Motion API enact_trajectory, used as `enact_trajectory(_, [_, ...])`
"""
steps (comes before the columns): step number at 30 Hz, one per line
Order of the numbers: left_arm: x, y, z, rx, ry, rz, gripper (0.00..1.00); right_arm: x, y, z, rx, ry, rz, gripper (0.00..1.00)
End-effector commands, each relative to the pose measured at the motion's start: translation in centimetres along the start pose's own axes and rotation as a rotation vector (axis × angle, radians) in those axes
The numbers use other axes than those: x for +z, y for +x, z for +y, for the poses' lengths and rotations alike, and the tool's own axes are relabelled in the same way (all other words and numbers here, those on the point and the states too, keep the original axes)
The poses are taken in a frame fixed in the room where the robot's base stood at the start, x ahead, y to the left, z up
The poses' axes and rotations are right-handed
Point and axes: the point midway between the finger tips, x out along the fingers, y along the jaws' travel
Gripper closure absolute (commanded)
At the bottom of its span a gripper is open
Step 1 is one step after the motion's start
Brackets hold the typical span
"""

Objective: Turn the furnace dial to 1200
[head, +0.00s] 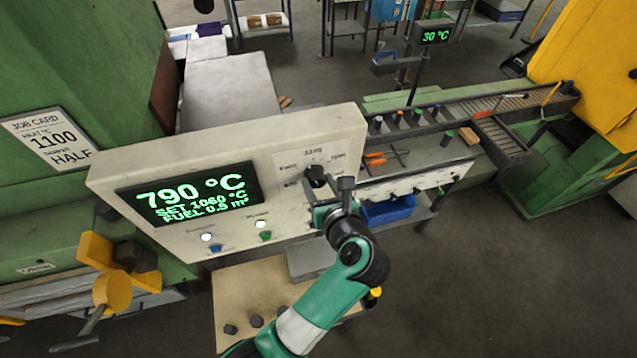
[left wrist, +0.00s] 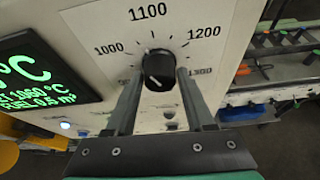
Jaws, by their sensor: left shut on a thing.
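The furnace dial is a black round knob (head: 316,176) on the right part of the pale control panel (head: 262,160). In the left wrist view the dial (left wrist: 158,68) sits inside a printed scale, with 1000 at upper left, 1100 at top, 1200 at upper right and 1300 at right. My left gripper (head: 334,204) is shut on the dial, one finger on each side. The dial's exact pointer direction is hard to make out. The green display (head: 188,199) reads 790 °C and SET 1060 °C. My right gripper is not in view.
Below the display are two lit lamps with a blue button (head: 215,247) and a green button (head: 265,236). A job card (head: 50,138) at left reads 1100. A bench with tools (head: 420,155) stands to the right of the panel.

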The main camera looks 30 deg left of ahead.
Motion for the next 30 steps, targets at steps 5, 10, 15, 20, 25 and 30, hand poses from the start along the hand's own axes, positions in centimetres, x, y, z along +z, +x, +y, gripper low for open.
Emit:
enact_trajectory(5, [-0.1, 0.1, -0.1, 0.063, 0.155, 0.001, 1.0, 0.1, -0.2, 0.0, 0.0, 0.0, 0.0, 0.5])
enact_trajectory(10, [-0.2, 0.1, -0.2, 0.125, 0.304, 0.002, 1.0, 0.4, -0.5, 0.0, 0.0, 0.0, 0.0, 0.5])
enact_trajectory(15, [-0.4, 0.2, -0.3, 0.187, 0.453, 0.002, 1.0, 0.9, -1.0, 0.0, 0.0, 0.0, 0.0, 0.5])
enact_trajectory(20, [-0.5, 0.2, -0.4, 0.245, 0.593, 0.001, 1.0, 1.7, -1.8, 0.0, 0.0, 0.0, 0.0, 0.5])
enact_trajectory(25, [-0.7, 0.3, -0.5, 0.307, 0.742, 0.001, 1.0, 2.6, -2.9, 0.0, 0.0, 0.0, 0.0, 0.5])
enact_trajectory(30, [-0.8, 0.4, -0.6, 0.368, 0.89, 0.001, 1.0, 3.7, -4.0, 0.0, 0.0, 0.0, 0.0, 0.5])
